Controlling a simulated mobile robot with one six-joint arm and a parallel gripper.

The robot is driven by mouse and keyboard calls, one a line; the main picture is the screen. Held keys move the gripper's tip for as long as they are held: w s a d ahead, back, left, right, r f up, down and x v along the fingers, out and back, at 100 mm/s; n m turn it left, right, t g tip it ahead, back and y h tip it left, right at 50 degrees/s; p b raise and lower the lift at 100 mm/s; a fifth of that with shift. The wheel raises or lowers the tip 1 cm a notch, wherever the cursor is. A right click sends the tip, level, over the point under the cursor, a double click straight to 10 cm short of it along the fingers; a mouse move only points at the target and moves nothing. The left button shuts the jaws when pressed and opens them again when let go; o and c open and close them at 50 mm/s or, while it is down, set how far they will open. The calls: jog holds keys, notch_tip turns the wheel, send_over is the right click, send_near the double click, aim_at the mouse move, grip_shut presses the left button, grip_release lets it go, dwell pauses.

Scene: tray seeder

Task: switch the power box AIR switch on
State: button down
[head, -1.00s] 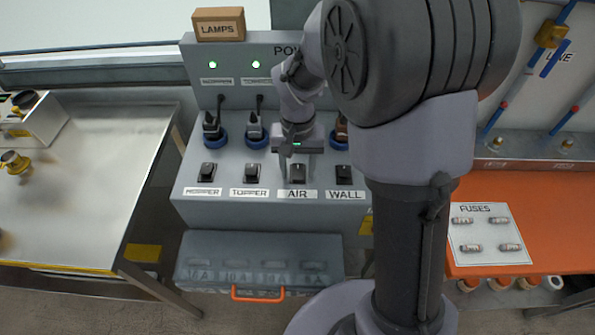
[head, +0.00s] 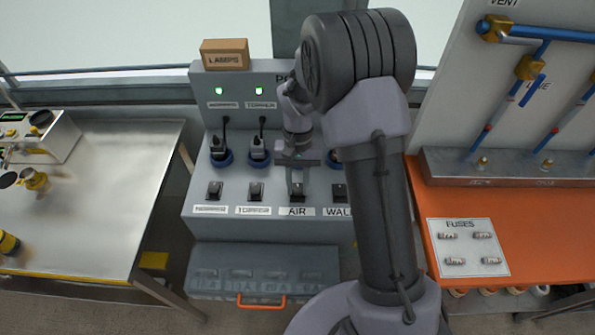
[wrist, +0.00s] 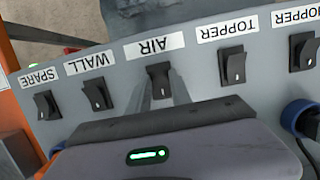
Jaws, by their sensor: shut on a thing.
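The power box (head: 272,225) is grey, with a row of black rocker switches along its front. The AIR switch (head: 297,192) is above its AIR label (head: 297,211); it also shows in the wrist view (wrist: 158,72). My gripper (head: 297,178) reaches down to the AIR switch, and in the wrist view its narrow fingers (wrist: 163,92) are shut on it. I cannot tell surely which way the switch is tipped. Green lamps are lit above HOPPER (head: 219,91) and TOPPER (head: 259,91). My arm hides the panel above AIR.
The TOPPER switch (head: 255,191) and WALL switch (head: 339,192) flank the AIR switch closely. Blue-ringed plugs (head: 258,152) stand behind the switches. A grey case (head: 262,262) with an orange handle sits below. A metal table (head: 110,190) is left and an orange bench (head: 530,215) right.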

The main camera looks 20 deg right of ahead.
jog(key=p, duration=0.1)
jog(key=g+p, duration=0.1)
jog(key=shift+w+d+r+p, duration=0.1)
jog(key=shift+w+r+p, duration=0.15)
jog(key=shift+r+p, duration=0.1)
jog(key=shift+f+g+y, duration=0.3)
jog(key=shift+f+g, duration=0.05)
jog(key=shift+g, duration=0.15)
jog(key=c, duration=1.2)
grip_release()
jog(key=shift+o, duration=0.2)
jog(key=p+v, duration=0.5)
jog(key=v, duration=1.2)
jog(key=shift+r, duration=0.2)
